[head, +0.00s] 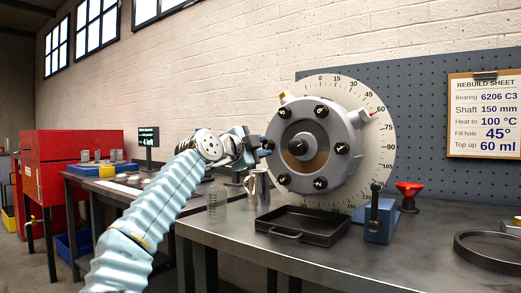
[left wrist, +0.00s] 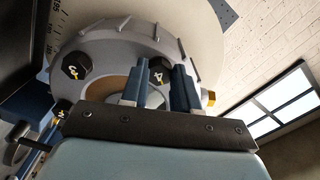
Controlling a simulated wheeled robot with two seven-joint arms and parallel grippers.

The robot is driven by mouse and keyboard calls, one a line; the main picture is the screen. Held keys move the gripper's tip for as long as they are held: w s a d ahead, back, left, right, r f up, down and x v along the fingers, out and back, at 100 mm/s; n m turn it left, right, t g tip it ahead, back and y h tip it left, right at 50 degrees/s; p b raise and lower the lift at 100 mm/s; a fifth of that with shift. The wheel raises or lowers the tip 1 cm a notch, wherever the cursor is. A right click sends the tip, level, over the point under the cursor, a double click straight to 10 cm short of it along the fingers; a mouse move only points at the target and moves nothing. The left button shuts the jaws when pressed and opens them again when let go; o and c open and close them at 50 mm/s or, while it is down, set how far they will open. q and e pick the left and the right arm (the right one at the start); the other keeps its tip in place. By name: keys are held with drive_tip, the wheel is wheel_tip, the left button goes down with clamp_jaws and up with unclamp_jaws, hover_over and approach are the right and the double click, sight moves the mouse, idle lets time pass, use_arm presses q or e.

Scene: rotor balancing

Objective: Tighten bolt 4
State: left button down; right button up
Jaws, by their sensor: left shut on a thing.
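The round grey housing (head: 349,135) stands upright in front of a white degree dial (head: 381,145) and carries several dark numbered bolts on its face. My left gripper (head: 258,144) reaches in from the left to the bolt on the housing's left side. In the left wrist view, bolt 4 (left wrist: 156,75) sits between the two blue fingers of my left gripper (left wrist: 160,72), which is shut on it. Bolt 3 (left wrist: 76,65) is free, to the left of the fingers. The fingers partly hide bolt 4. My right gripper is out of view.
A black tray (head: 302,240) lies below the housing. A metal jug (head: 258,188) and a clear beaker (head: 216,207) stand near my left arm. A blue block (head: 380,222) and a red funnel (head: 409,190) stand at right. The bench front (head: 385,270) is clear.

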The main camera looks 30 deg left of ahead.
use_arm(q)
drive_tip(key=m, duration=0.4)
drive_tip(key=shift+m, duration=0.4)
idle(0.4)
drive_tip(key=c, duration=0.8)
unclamp_jaws()
drive_tip(key=shift+r, duration=0.1)
drive_tip(key=shift+c, duration=0.2)
drive_tip(key=s+a+b, duration=0.1)
drive_tip(key=s+b, duration=0.5)
drive_tip(key=s, duration=0.7)
drive_tip(key=shift+s, duration=0.4)
